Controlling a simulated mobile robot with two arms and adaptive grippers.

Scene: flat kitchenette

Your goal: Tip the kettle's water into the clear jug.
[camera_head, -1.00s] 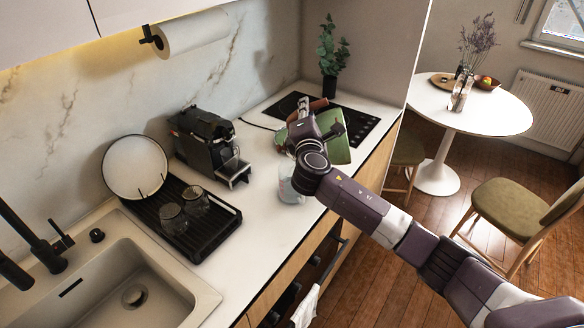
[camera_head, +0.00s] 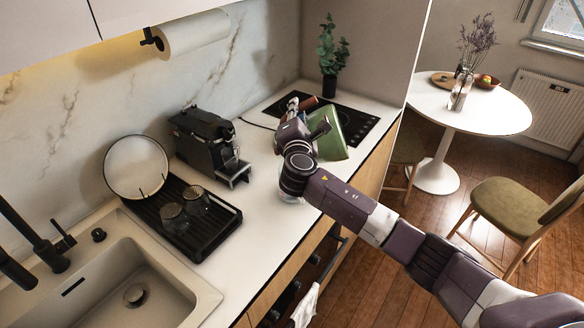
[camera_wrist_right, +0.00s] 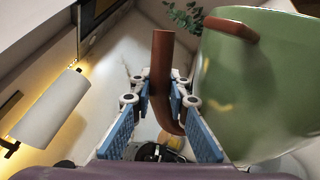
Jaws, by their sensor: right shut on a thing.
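The green kettle (camera_head: 333,137) is held over the counter near the hob, visibly tilted. My right gripper (camera_head: 298,104) is shut on its brown handle, and the wrist covers part of the kettle. In the right wrist view the handle (camera_wrist_right: 162,75) stands between the blue-padded fingers (camera_wrist_right: 163,98), with the green body (camera_wrist_right: 262,80) at the right. The clear jug (camera_head: 289,198) is on the counter below my right wrist, mostly hidden by it. The spout and any water flow cannot be made out. My left gripper is out of view.
A coffee machine (camera_head: 205,143) stands left of my right arm. A black drying rack (camera_head: 222,217) with two glasses and a plate is beside the sink (camera_head: 120,262). The black hob (camera_head: 362,124) and a potted plant (camera_head: 329,75) are behind the kettle.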

